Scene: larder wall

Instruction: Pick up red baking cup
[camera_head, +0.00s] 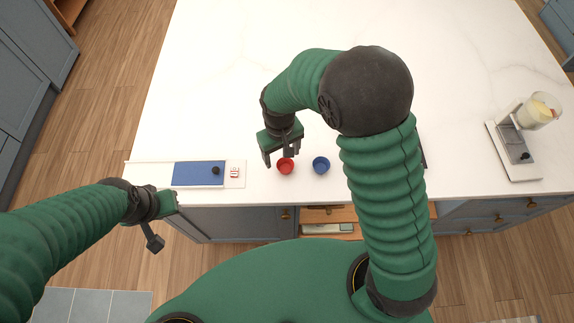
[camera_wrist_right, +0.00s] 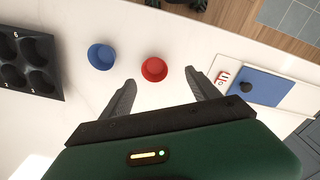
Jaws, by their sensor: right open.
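The red baking cup (camera_head: 285,166) stands upright on the white counter near its front edge. It also shows in the right wrist view (camera_wrist_right: 154,69). The blue baking cup (camera_head: 321,165) stands just to its right, and in the right wrist view (camera_wrist_right: 101,57) to its left. My right gripper (camera_head: 278,158) is open and empty, right by the red cup. In the right wrist view its fingertips (camera_wrist_right: 161,79) are spread, with the red cup in the picture gap just beyond them; its height above the cup is unclear. My left gripper (camera_head: 160,222) hangs off the counter's front edge, its opening unclear.
A white board with a blue panel and black knob (camera_head: 198,173) lies left of the cups. A dark muffin tin (camera_wrist_right: 28,50) is beyond the blue cup, mostly hidden by my arm in the head view. A scale (camera_head: 514,150) stands far right. The counter behind is clear.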

